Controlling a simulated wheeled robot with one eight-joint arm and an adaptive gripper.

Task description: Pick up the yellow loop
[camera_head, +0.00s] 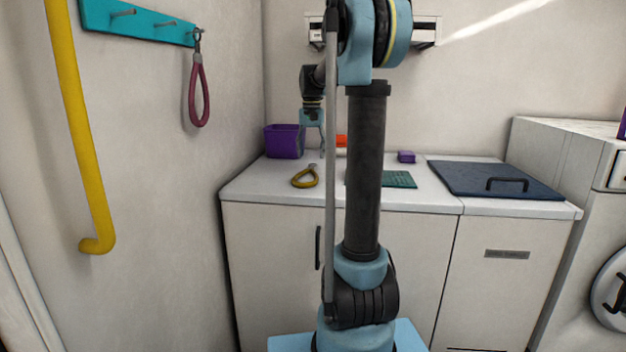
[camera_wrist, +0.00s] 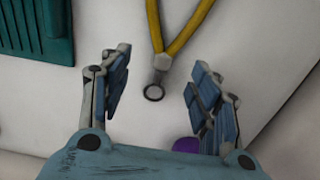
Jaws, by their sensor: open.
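The yellow loop (camera_head: 305,178) lies on the white counter, left of my arm's column in the head view. In the wrist view the yellow loop (camera_wrist: 178,42) shows its two straps meeting at a grey end piece with a small dark ring; the far part runs out of the top of the picture. My gripper (camera_wrist: 152,82) is open, with the ring end between its fingers in the picture and nothing held. In the head view my gripper (camera_head: 322,152) hangs above the counter behind the loop, partly hidden by my arm.
A purple bin (camera_head: 284,141) stands behind the loop by the wall. A green ridged mat (camera_head: 399,180), a small purple block (camera_head: 406,157) and a dark lid with a handle (camera_head: 478,179) lie to the right. A maroon loop (camera_head: 199,95) hangs from the teal rack (camera_head: 140,20).

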